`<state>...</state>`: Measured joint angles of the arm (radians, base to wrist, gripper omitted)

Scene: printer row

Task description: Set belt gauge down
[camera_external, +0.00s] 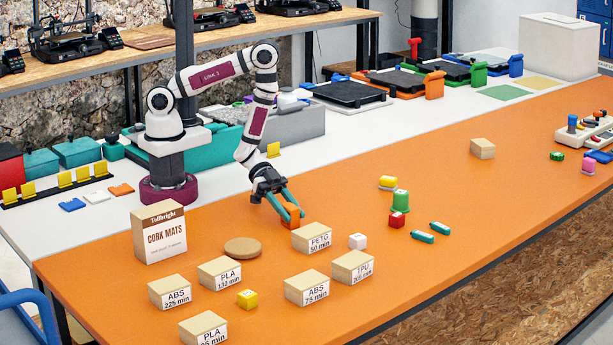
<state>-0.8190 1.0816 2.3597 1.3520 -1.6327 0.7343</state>
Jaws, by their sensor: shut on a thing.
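My gripper (291,214) has teal fingers and points down over the orange table mat (440,265), left of the middle of the picture. It is shut on a small orange piece, which I take to be the belt gauge (291,212). The gauge is low over the mat, just behind the PETG box (312,238). I cannot tell whether its underside touches the mat. The fingers hide part of it.
Labelled boxes, a round cork mat (242,248) and a Cork Mats carton (159,232) stand in front and to the left. A white cube (357,241), a red cube (396,219) and a green block (400,200) stand right.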

